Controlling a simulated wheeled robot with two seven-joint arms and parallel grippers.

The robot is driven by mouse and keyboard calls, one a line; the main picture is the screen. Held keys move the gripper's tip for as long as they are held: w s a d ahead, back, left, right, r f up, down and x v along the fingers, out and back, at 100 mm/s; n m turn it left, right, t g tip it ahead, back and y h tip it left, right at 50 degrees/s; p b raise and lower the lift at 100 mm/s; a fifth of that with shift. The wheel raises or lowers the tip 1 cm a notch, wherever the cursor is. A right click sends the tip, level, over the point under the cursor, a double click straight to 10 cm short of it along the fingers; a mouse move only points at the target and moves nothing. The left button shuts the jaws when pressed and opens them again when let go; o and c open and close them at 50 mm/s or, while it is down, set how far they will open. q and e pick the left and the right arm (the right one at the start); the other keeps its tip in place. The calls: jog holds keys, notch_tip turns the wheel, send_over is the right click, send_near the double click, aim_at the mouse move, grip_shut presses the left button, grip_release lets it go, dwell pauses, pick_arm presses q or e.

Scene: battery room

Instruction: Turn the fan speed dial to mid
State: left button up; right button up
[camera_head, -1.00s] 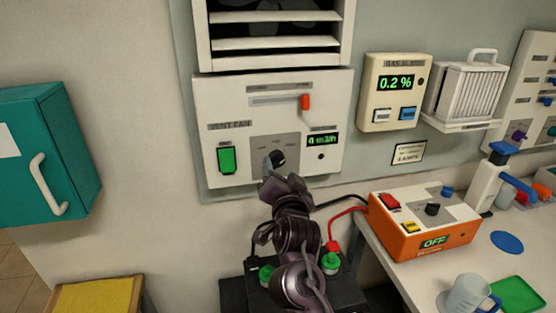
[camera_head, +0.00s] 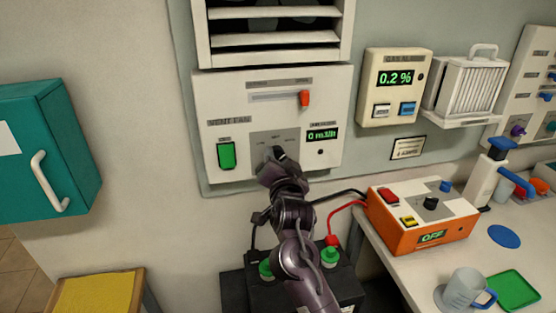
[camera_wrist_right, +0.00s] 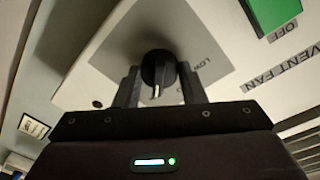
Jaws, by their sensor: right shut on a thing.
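The vent fan panel (camera_head: 225,100) is a white box on the wall, with a grey dial plate (camera_head: 264,142) low in its middle. The black fan speed dial (camera_wrist_right: 158,70) shows in the right wrist view with a light pointer mark on it. My right gripper (camera_wrist_right: 160,84) is shut on the dial, one finger on each side. In the head view my right gripper (camera_head: 276,160) covers most of the dial, so its setting is hard to read there. The fan display (camera_head: 322,134) appears to read 0. My left gripper is not in view.
Below are a black battery with green caps (camera_head: 330,256) and red and black cables. An orange charger (camera_head: 424,215) reads OFF on the bench at right.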

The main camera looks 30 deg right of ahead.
jog(key=n+p, duration=0.2)
jog(key=n, duration=0.2)
jog(key=shift+r+p, duration=0.1)
jog(key=shift+p, duration=0.25)
jog(key=shift+n+t+p, duration=0.4)
jog(key=shift+n+p, duration=1.15)
jog(key=shift+n, duration=1.35)
jog(key=shift+f, duration=0.2)
jog(key=o, duration=1)
